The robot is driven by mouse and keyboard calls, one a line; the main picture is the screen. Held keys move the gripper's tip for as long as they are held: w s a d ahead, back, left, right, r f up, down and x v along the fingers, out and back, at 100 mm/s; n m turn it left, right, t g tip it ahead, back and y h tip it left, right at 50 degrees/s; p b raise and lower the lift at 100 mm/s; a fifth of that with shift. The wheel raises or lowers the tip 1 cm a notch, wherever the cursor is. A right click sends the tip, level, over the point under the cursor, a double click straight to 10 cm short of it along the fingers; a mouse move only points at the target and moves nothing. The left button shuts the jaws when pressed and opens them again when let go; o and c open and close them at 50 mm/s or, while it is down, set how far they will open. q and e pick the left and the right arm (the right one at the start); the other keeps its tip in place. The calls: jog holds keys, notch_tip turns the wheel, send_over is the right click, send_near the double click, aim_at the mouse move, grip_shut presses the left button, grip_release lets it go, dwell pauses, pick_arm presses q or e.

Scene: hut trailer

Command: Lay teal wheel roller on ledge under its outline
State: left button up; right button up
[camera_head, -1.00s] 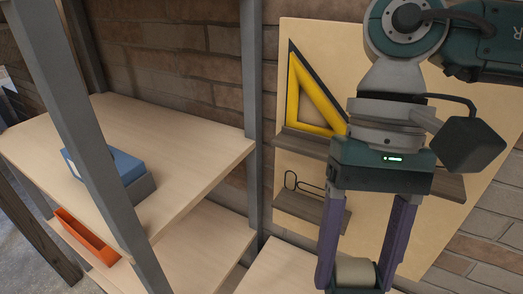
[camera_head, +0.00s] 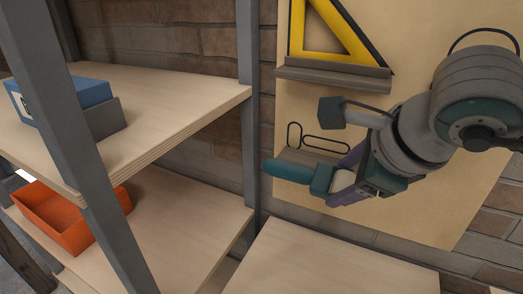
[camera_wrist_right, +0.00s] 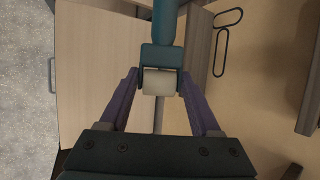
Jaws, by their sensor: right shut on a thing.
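The wheel roller has a teal handle (camera_head: 290,170), a teal collar and a pale cylinder (camera_head: 343,181). My right gripper (camera_head: 341,179) is shut on the pale part, which also shows between the purple fingers in the right wrist view (camera_wrist_right: 160,82). The handle points left, roughly level, in front of the small grey-brown ledge (camera_head: 306,158) and partly hides it. I cannot tell whether it touches the ledge. A black looped outline (camera_head: 318,140) is on the board just above this ledge; it also shows in the right wrist view (camera_wrist_right: 226,32). My left gripper is not in view.
A yellow set square (camera_head: 345,50) stands on a higher ledge (camera_head: 333,77) of the pale board (camera_head: 430,215). Shelves at left hold a blue-and-grey box (camera_head: 75,100) and an orange bin (camera_head: 62,220). A grey post (camera_head: 247,110) stands between. The wooden top (camera_head: 320,265) below is bare.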

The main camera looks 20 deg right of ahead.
jog(key=shift+w+d, duration=0.5)
jog(key=shift+d, duration=0.05)
jog(key=w+d+b, duration=0.1)
jog(key=w+d, duration=0.1)
jog(key=w+d+f+b, duration=0.1)
jog(key=w+d+b, duration=0.1)
jog(key=d, duration=0.1)
jog(key=w+d+f+b, duration=0.1)
jog(key=w+d+b, duration=0.1)
jog(key=w+d, duration=0.1)
jog(key=shift+d+f+b, duration=0.1)
jog(key=shift+f+b, duration=0.7)
jog(key=o, duration=1.5)
